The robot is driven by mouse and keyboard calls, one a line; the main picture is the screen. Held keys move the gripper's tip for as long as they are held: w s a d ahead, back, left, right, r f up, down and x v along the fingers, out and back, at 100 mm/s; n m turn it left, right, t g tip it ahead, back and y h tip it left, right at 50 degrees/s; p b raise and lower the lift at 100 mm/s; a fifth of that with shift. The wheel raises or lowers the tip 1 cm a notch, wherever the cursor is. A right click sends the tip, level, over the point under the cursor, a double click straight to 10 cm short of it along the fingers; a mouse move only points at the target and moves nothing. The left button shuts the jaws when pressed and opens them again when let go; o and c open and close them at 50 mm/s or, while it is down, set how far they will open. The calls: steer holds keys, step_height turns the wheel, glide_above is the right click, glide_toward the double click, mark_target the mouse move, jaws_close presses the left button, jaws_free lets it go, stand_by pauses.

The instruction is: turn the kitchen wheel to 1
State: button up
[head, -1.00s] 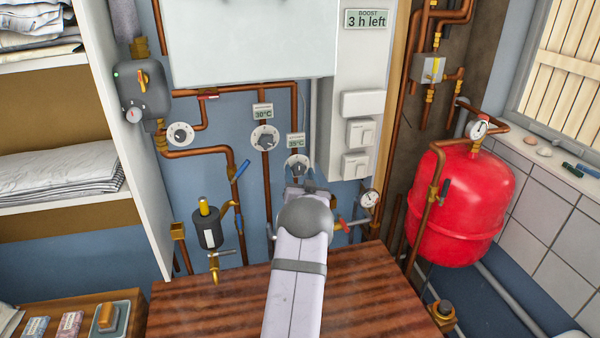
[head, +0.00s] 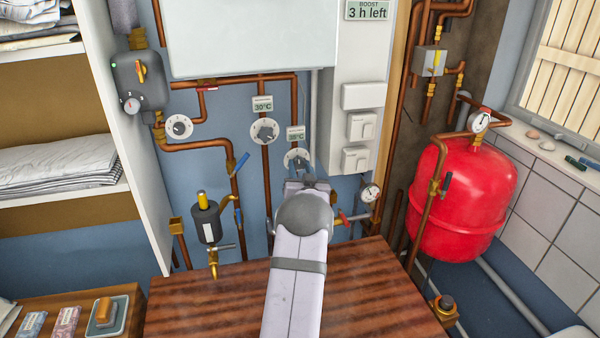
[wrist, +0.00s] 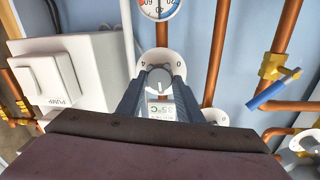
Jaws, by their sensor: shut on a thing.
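My gripper (wrist: 159,92) is shut on the grey knob (wrist: 160,78) of a white round dial in the wrist view, one finger on each side. A light pointer line shows on the knob, and a 0 and a 4 are visible on the dial face. The same dial (head: 296,158) shows in the head view below a small 35°C display (head: 295,134), just beyond my gripper (head: 306,180). My gripper hides part of the dial. The display's name text is too small to read, so I cannot confirm that this is the kitchen wheel.
A similar dial (head: 265,131) sits under a 30°C display (head: 262,104), and another (head: 179,127) is further left. A wooden top (head: 200,305) lies below.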

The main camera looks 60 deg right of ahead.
steer(key=n+b, duration=0.1)
steer(key=b, duration=0.1)
steer(key=f+n+b, duration=0.1)
steer(key=b, duration=0.1)
steer(key=n+b, duration=0.4)
steer(key=b, duration=0.2)
steer(key=shift+t+b, duration=0.3)
steer(key=n+b, duration=0.2)
steer(key=b, duration=0.1)
steer(key=shift+r+n, duration=0.1)
steer(key=shift+n, duration=0.2)
steer(key=n+b, duration=0.2)
steer(key=b, duration=0.1)
steer(key=shift+r+n+t, duration=0.2)
steer(key=shift+n+t, duration=0.1)
steer(key=shift+r, duration=0.1)
steer(key=o, duration=1.1)
steer(key=shift+c, duration=0.2)
